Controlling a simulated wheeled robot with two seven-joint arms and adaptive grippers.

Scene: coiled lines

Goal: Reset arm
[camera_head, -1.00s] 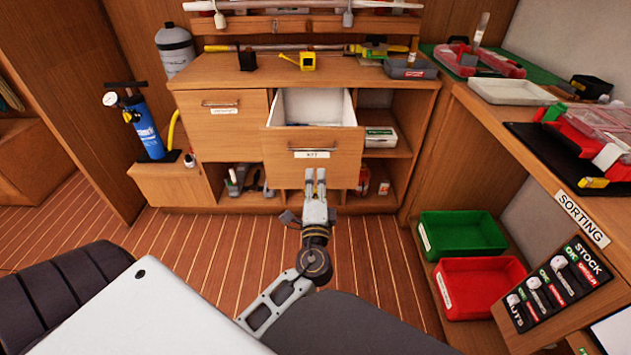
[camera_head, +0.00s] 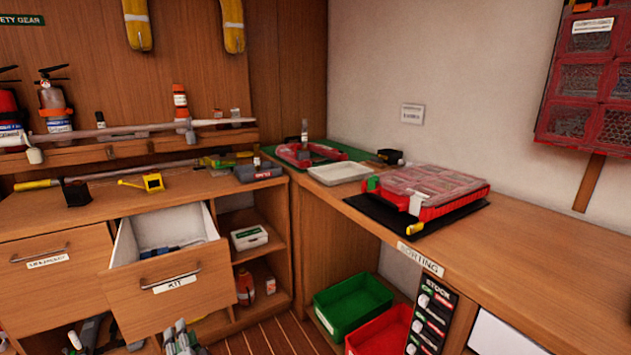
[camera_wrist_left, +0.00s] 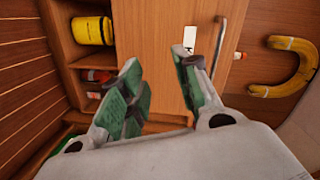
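My left gripper (camera_head: 178,330) shows at the bottom edge of the head view, in front of the open drawer labelled KIT (camera_head: 172,303). In the left wrist view the left gripper (camera_wrist_left: 160,85) is open, with its green-padded fingers apart and nothing between them. The drawer front (camera_wrist_left: 170,20) and its bar handle (camera_wrist_left: 217,45) show beyond the fingers there, and the handle is not gripped. The drawer is pulled out, with some dark and blue items inside. My right gripper is in neither view.
A closed drawer (camera_head: 55,265) is left of the open one. The sorting counter (camera_head: 540,240) at right carries a red organizer case (camera_head: 430,190). A green bin (camera_head: 352,305) and a red bin (camera_head: 385,335) are low beneath it. A yellow container (camera_wrist_left: 92,30) shows on a shelf.

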